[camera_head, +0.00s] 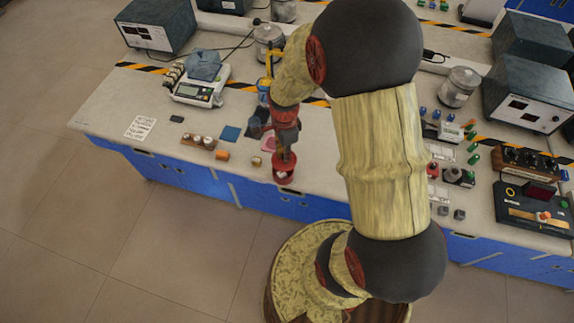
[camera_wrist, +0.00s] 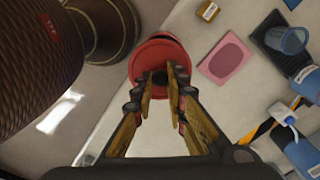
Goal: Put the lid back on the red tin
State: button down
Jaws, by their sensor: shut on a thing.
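The red tin (camera_head: 284,177) stands near the front edge of the bench, below my gripper (camera_head: 284,153) in the head view. In the wrist view my gripper (camera_wrist: 159,86) is shut on the dark knob of the round red lid (camera_wrist: 150,58). The lid lies over the tin, whose red rim (camera_wrist: 167,36) shows a little past the lid's far side. The lid and my fingers cover most of the tin. I cannot tell whether the lid rests on the tin or hangs just above it.
A pink pad (camera_wrist: 226,58) lies beside the tin, with a blue cup (camera_wrist: 286,39) on a dark pad beyond. A small orange block (camera_head: 222,155) and a wooden rack (camera_head: 199,142) lie left. A scale (camera_head: 200,91) stands farther back. Bench right of the tin is clear.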

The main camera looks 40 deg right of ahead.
jog(key=shift+w+a, duration=0.15)
jog(key=shift+w, duration=0.2)
notch_tip(320, 180, down, 4)
jog(key=b, duration=0.3)
jog(key=shift+s+f+b, duration=0.1)
jog(key=shift+f+b, duration=0.15)
jog(key=shift+b, duration=0.1)
jog(key=shift+f+b, duration=0.45)
jog(key=shift+f, duration=0.4)
jog(key=shift+f+p, duration=0.15)
jog(key=shift+p, duration=0.15)
dwell(1.6)
jog(key=c, duration=1.8)
grip_release()
jog(key=o, duration=0.5)
jog(key=shift+c, duration=0.2)
jog(key=shift+o, duration=0.6)
